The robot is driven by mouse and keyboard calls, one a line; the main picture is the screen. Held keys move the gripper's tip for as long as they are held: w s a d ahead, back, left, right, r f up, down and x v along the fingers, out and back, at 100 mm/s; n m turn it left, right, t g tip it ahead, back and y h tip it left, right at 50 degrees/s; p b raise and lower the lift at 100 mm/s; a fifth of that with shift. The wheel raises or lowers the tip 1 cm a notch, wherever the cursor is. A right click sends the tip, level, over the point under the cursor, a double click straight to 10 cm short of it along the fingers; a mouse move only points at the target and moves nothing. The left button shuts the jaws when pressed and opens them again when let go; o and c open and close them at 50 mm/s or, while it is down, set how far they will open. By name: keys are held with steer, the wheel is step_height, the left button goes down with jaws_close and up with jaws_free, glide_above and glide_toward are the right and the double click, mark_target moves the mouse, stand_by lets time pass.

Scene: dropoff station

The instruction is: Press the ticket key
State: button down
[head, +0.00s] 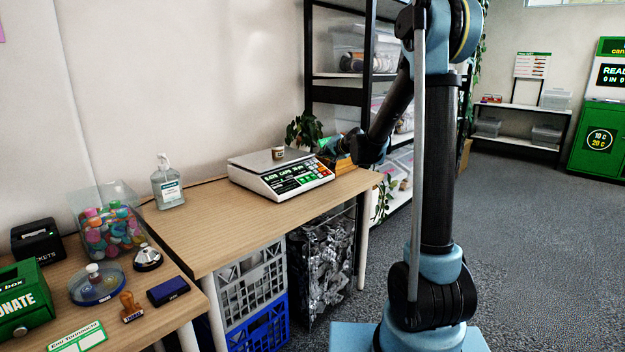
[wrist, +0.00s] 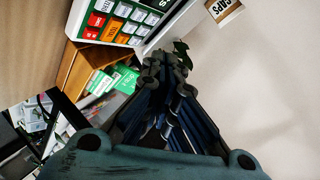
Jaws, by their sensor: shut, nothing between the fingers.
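The scale (head: 284,175) stands on the far end of the wooden table, with a green display and a keypad (head: 300,180) on its front. An orange key (wrist: 121,31) is visible, but I cannot surely read which key is the ticket key. My gripper (wrist: 166,68) is shut and empty, apart from the keypad in the picture. In the head view my gripper (head: 327,147) is small, near the scale's right end, partly hidden by my arm.
A wooden box with green cards (head: 343,163) is right of the scale. A sanitizer bottle (head: 168,182) stands to the left. The table's front middle is clear. Black shelving (head: 340,76) stands behind.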

steer(key=shift+w+a+f, duration=0.35)
steer(key=shift+a+f, duration=0.1)
steer(key=shift+f, duration=0.9)
steer(key=shift+w+a+f, duration=0.35)
steer(key=shift+a+f, duration=0.15)
steer(key=shift+f, duration=0.8)
steer(key=shift+w+a+f, duration=0.35)
steer(key=shift+a+f, duration=0.1)
steer(key=shift+f, duration=0.9)
steer(key=shift+w+a+f, duration=0.15)
steer(key=shift+a+f, duration=0.1)
steer(key=shift+f, duration=0.4)
steer(key=shift+s+d+r, duration=0.15)
steer(key=shift+r, duration=0.25)
steer(key=shift+s+d+r, duration=0.1)
steer(key=shift+r, duration=0.25)
steer(key=shift+s+d+r, duration=0.2)
steer(key=shift+d+r, duration=0.05)
steer(key=shift+r, duration=0.5)
steer(key=shift+s+d+r, duration=0.2)
steer(key=shift+d+r, duration=0.1)
steer(key=shift+r, duration=0.45)
steer(key=shift+s+d+r, duration=0.2)
steer(key=shift+d+r, duration=0.05)
steer(key=shift+r, duration=0.5)
